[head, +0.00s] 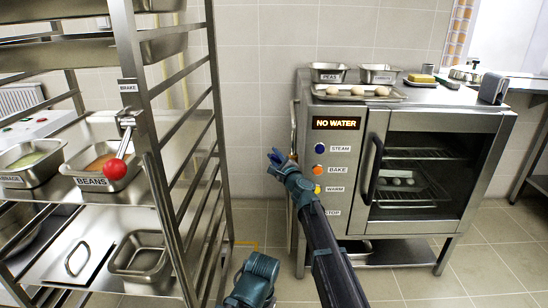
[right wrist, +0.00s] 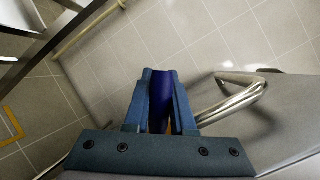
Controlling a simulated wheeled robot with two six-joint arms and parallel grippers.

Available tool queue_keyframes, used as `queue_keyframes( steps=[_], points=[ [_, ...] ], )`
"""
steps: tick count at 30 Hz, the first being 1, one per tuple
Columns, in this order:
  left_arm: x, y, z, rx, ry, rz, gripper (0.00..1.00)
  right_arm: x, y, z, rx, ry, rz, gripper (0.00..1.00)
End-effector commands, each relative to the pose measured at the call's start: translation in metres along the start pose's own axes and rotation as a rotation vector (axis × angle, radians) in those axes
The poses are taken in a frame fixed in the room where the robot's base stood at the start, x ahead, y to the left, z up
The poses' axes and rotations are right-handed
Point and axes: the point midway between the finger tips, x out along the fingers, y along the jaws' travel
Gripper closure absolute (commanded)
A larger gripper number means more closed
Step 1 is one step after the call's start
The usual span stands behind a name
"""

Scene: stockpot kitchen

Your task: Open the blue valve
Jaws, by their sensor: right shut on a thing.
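The blue valve's handle (right wrist: 161,92) is a dark blue lever between the two fingers of my right gripper (right wrist: 161,78) in the right wrist view. My right gripper is shut on it, and the fingers hide much of it. In the head view my right gripper (head: 279,161) reaches the left side of the steel oven (head: 349,190), with a bit of the blue handle (head: 275,154) showing at its tips. The valve's body is hidden. The oven's display (head: 336,123) reads "NO WATER".
A steel rack (head: 166,150) with food pans and a red-knobbed brake lever (head: 115,168) stands to the left. A bent metal pipe or bar (right wrist: 240,95) is right of the fingers in the right wrist view. Tiled floor lies between rack and oven.

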Motion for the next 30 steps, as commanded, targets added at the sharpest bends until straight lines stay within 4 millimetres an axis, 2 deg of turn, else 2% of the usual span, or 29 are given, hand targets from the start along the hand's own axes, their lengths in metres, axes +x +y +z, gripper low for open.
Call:
queue_keyframes(
  steps=[5, 6, 10, 23, 30],
  points=[
    [0.000, 0.000, 0.000, 0.000, 0.000, 0.000, 0.50, -0.001, 0.000, -0.001, -0.001, 0.002, -0.001, 1.00],
    [0.000, 0.000, 0.000, 0.000, 0.000, 0.000, 0.50, -0.001, 0.000, -0.001, -0.001, 0.002, -0.001, 0.70],
    [0.000, 0.000, 0.000, 0.000, 0.000, 0.000, 0.50, -0.001, 0.000, -0.001, -0.001, 0.002, 0.000, 0.47],
    [0.001, 0.000, 0.000, 0.000, 0.000, 0.000, 0.50, -0.006, 0.000, 0.000, -0.002, 0.001, 0.000, 0.47],
    [0.003, 0.000, 0.000, -0.001, 0.000, 0.000, 0.50, -0.035, 0.001, 0.000, -0.003, 0.002, 0.000, 0.47]
  ],
)
